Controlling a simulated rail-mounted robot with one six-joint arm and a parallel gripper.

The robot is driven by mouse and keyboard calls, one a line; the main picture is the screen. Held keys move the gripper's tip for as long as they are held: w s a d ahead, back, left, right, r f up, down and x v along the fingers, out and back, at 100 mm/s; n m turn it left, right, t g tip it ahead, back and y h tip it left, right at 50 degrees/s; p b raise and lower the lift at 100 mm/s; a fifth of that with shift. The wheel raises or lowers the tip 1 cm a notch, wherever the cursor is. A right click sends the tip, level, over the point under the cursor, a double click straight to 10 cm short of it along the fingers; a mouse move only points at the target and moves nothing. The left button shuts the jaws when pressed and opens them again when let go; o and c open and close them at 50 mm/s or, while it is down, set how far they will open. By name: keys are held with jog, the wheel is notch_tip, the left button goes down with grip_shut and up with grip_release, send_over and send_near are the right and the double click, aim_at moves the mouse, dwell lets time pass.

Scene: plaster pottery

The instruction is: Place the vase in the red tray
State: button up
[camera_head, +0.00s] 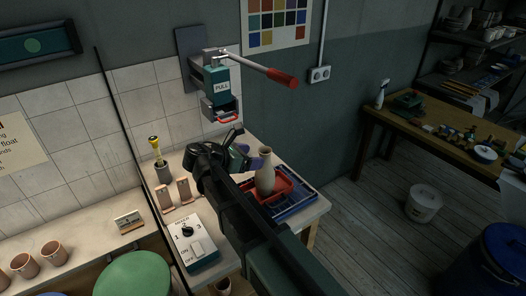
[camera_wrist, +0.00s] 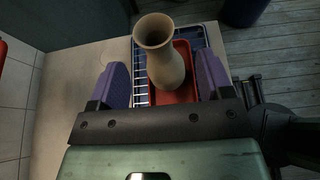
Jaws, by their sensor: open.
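The vase (camera_head: 265,178), pale beige with a flared mouth, stands upright in the red tray (camera_head: 289,185). In the wrist view the vase (camera_wrist: 165,62) rises from inside the red tray (camera_wrist: 174,97). My gripper (camera_head: 254,160) is open near the vase. In the wrist view its purple fingers (camera_wrist: 163,78) are wide apart, one on each side of the vase, with visible gaps. The vase's lower part is partly hidden by my arm in the head view and foreshortened in the wrist view.
The red tray sits on a blue rack (camera_head: 299,203) at the counter's right end. A wall press with a red-handled lever (camera_head: 283,77) hangs above. A switch box (camera_head: 192,244) and several terracotta cups (camera_head: 52,252) are left. The counter beside the rack (camera_wrist: 75,75) is clear.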

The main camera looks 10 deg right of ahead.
jog(key=p+v, duration=0.1)
jog(key=v, duration=0.5)
jog(key=s+d+f+m+g+y, duration=0.2)
jog(key=s+d+f+m+y, duration=0.3)
jog(key=s+m, duration=0.3)
jog(key=s+d+f+m+g+y, duration=0.2)
jog(key=s+d+f+m+y, duration=0.3)
jog(key=m, duration=0.9)
jog(key=s+y, duration=0.2)
jog(key=s, duration=0.1)
jog(key=shift+s+d+f+g+y, duration=0.25)
jog(key=shift+d+f+g+y, duration=0.05)
jog(key=shift+d+f+g, duration=0.1)
jog(key=shift+c, duration=0.3)
